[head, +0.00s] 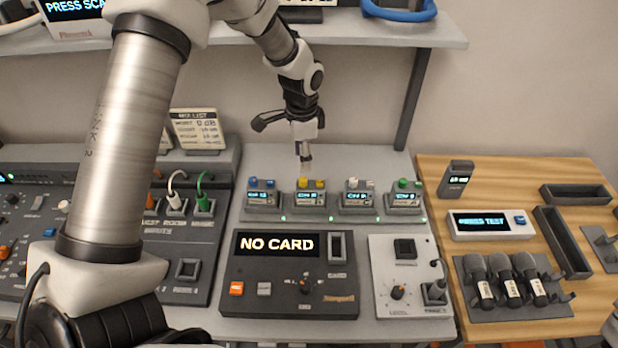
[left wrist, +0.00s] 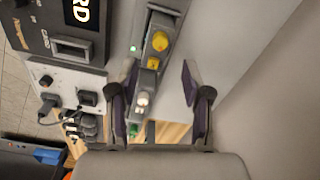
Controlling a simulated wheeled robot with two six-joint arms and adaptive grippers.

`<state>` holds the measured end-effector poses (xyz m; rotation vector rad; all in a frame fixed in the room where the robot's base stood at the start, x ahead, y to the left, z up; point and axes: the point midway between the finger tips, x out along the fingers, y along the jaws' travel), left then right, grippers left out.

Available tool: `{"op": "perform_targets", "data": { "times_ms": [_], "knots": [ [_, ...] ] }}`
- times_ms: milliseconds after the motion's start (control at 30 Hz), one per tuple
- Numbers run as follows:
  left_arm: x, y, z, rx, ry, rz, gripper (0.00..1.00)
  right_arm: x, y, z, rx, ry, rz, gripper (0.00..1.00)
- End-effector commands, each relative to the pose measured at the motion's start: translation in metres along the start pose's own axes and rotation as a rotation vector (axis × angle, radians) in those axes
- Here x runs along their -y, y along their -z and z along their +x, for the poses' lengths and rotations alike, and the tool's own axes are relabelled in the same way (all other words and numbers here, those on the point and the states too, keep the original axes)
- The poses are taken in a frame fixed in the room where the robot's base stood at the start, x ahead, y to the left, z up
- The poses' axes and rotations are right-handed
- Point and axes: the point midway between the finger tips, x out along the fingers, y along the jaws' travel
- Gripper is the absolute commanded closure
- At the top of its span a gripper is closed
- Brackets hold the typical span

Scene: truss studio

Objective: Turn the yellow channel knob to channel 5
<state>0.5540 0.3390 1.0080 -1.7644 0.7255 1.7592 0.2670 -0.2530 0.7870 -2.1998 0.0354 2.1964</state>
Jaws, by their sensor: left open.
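The yellow channel knob (head: 304,183) sits on top of a small receiver unit with a lit display (head: 311,197), second from the left in a row on the grey bench. The channel digit on the display is too small to read surely. A second small yellow part is beside the knob. My left gripper (head: 304,157) is open and empty above and behind this unit, pointing down. In the left wrist view, the yellow knob (left wrist: 160,41) lies beyond the gap between the spread fingers (left wrist: 158,92), apart from both. My right gripper is not in view.
Units with blue (head: 260,183), white (head: 354,182) and green (head: 406,184) knobs stand close on both sides. A black console (head: 290,250) reading NO CARD is in front. A shelf (head: 370,29) runs behind. A wooden table (head: 500,180) with microphones is at the right.

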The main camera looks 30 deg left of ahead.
Motion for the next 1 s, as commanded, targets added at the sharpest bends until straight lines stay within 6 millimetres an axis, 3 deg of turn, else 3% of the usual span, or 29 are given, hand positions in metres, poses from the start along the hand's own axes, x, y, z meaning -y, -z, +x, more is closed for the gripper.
{"op": "perform_targets", "data": {
  "times_ms": [400,700,767,833,867,1000],
  "knots": [
    [-0.001,0.0,0.066,0.002,-0.002,0.0,0.51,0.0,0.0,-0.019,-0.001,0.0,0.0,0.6],
    [-0.001,0.0,0.074,-0.001,0.0,0.0,0.51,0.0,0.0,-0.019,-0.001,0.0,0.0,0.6],
    [-0.001,0.0,0.074,-0.001,0.0,0.0,0.69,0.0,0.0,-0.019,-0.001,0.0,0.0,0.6],
    [-0.001,0.0,0.074,0.0,-0.001,0.0,0.94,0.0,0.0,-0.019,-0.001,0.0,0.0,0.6],
    [-0.001,0.0,0.074,0.0,-0.001,0.0,1.0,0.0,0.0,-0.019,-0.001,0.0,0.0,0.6],
    [-0.001,0.0,0.074,0.0,-0.001,0.0,1.0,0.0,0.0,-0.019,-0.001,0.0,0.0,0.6]
  ]
}}
